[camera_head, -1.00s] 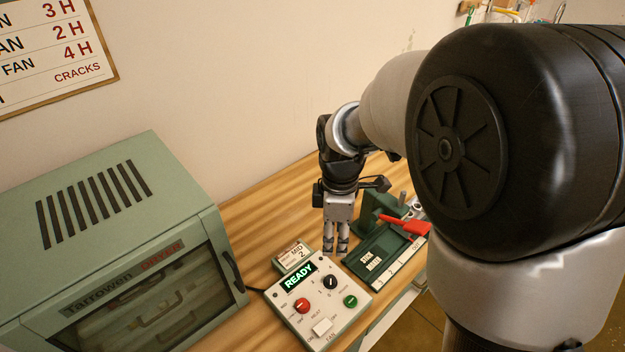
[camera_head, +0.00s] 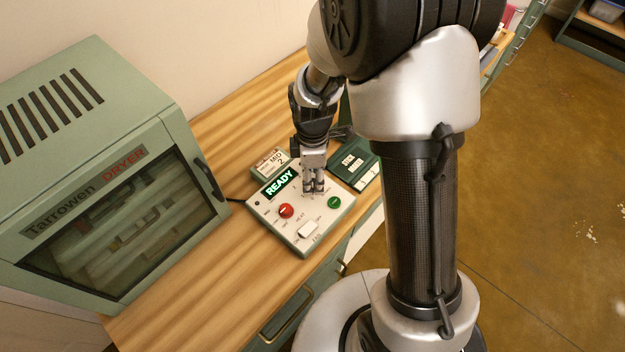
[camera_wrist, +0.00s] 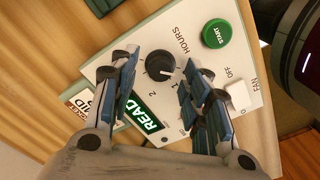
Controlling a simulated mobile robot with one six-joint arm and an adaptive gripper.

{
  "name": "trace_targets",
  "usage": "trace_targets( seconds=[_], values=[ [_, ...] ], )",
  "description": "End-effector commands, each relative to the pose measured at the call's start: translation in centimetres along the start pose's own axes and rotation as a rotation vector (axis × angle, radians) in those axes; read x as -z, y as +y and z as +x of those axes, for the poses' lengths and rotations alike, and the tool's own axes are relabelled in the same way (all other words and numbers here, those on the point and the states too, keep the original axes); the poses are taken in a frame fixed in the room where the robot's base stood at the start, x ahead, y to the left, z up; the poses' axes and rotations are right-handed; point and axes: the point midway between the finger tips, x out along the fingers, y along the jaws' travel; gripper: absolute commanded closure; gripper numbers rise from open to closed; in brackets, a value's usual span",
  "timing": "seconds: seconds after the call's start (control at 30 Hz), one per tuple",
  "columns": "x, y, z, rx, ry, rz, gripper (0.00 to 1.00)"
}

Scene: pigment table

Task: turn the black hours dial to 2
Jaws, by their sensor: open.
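The black hours dial (camera_wrist: 160,65) shows in the wrist view, on the white control box (camera_head: 262,222) beside the word HOURS. Its white pointer mark lies on the side towards the printed 1; the 2 is printed further round. My gripper (camera_wrist: 168,88) is open, with one finger on each side of the dial and a gap visible around it. I cannot tell whether the fingertips touch it or how high they are. In the head view my gripper (camera_head: 314,188) is over the box and hides the dial.
The box has a READY display (camera_head: 280,184), a red knob (camera_head: 286,210), a green start button (camera_head: 334,202) and a white fan switch (camera_head: 308,229). The green dryer (camera_head: 130,190) is at left, and a green stick maker (camera_head: 352,166) at right.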

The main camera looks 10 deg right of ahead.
Motion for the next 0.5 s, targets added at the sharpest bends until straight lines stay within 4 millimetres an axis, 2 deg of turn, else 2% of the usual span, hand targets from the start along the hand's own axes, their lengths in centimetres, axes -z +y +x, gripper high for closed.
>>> trace_targets(
  seconds=[0.1,0.4,0.5],
  values=[
    [-0.01,-0.03,0.85,0.001,0.0,0.0,0.56],
    [-0.01,-0.02,0.97,0.0,0.0,0.0,0.56],
    [-0.01,-0.02,0.97,0.0,0.0,0.0,0.62]
  ],
)
